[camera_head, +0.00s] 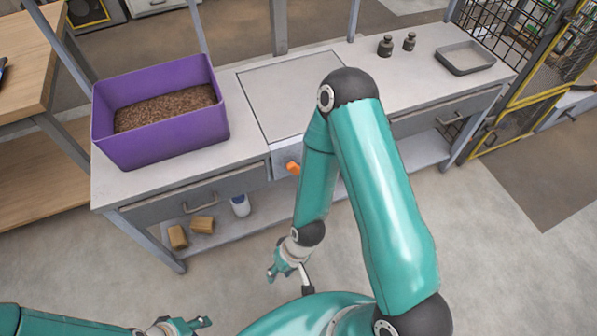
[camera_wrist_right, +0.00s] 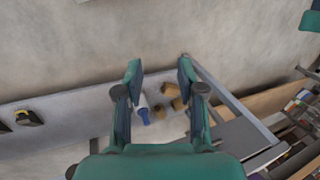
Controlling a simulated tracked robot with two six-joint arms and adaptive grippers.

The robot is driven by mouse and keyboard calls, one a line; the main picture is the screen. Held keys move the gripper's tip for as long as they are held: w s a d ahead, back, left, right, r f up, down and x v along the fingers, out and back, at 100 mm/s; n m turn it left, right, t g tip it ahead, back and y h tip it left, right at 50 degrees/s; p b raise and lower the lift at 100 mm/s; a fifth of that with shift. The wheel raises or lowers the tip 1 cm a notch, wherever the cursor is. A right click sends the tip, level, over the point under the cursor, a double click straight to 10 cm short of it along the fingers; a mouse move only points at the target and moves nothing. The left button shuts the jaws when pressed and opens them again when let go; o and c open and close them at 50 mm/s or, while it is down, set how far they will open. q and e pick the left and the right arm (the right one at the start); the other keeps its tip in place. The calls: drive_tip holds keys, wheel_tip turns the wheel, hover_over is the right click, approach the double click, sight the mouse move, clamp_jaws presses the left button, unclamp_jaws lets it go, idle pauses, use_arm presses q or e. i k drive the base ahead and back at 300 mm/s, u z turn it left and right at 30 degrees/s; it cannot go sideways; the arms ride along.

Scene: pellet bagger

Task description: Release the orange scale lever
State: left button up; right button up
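The orange scale lever (camera_head: 293,168) sits on the front face of the bench, below the flat scale plate (camera_head: 290,95). My right upper arm passes just right of the lever in the head view. My right gripper (camera_head: 283,270) hangs low in front of the bench, below and apart from the lever. In the right wrist view its two fingers (camera_wrist_right: 160,75) are spread with nothing between them. The lever cannot be made out in that view. My left gripper (camera_head: 195,325) is at the bottom edge, partly cut off and away from the bench; its opening is unclear.
A purple bin (camera_head: 165,140) of brown pellets stands left of the plate. Two dark weights (camera_head: 385,46) and a grey tray (camera_head: 465,58) are at the right. The lower shelf holds a white bottle (camera_head: 240,205) and brown blocks (camera_head: 178,236). Floor in front is clear.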

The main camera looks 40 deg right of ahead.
sight(291, 167)
drive_tip(key=z, duration=0.8)
drive_tip(key=k, duration=0.55)
drive_tip(key=u, duration=0.15)
drive_tip(key=i, duration=0.5)
drive_tip(key=u, duration=0.05)
